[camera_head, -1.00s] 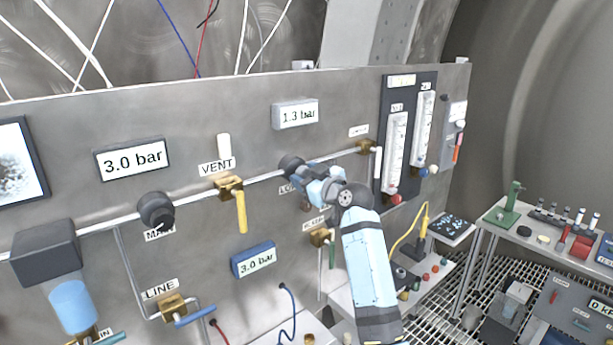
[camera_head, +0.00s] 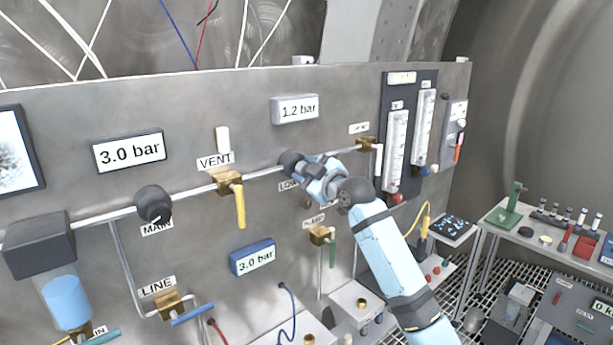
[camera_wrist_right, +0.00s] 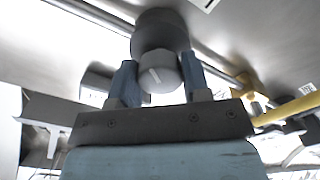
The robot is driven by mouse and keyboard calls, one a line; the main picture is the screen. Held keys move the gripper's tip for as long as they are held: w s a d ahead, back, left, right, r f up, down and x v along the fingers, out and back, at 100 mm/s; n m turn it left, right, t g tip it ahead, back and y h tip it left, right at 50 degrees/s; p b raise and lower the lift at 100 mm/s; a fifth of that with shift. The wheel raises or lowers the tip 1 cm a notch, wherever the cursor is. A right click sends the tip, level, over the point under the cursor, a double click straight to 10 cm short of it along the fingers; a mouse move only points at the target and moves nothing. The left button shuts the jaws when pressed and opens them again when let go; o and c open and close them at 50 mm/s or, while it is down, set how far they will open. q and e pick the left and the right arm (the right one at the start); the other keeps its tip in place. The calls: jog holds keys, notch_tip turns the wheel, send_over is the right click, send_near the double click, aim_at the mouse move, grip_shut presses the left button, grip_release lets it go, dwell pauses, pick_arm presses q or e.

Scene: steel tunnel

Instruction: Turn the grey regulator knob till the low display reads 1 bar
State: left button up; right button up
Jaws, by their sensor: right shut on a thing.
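The grey regulator knob (camera_wrist_right: 158,72) sits between the two fingers of my right gripper in the right wrist view, with a pale line on its face. My right gripper (camera_head: 310,170) is shut on it at the LOW regulator (camera_head: 290,160), which is partly hidden by the gripper in the head view. The dark regulator body (camera_wrist_right: 160,32) shows behind the knob in the wrist view. The low display (camera_head: 295,109) above it reads 1.2 bar. My left gripper is not in view.
The MAIN regulator (camera_head: 154,203) and its 3.0 bar display (camera_head: 129,151) are to the left on the panel. The yellow VENT handle (camera_head: 240,207) hangs left of my right gripper. A blue display (camera_head: 253,257) below reads 3.0 bar. Flow tubes (camera_head: 397,150) stand to the right.

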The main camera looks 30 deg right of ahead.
jog(key=shift+n, duration=0.7)
jog(key=o, duration=0.9)
jog(key=s+b, duration=0.1)
jog(key=s, duration=0.3)
jog(key=s+b, duration=0.1)
jog(key=s, duration=0.4)
jog(key=s+d+b, duration=0.1)
jog(key=s, duration=0.3)
jog(key=shift+s+b, duration=0.35)
jog(key=shift+s, duration=0.05)
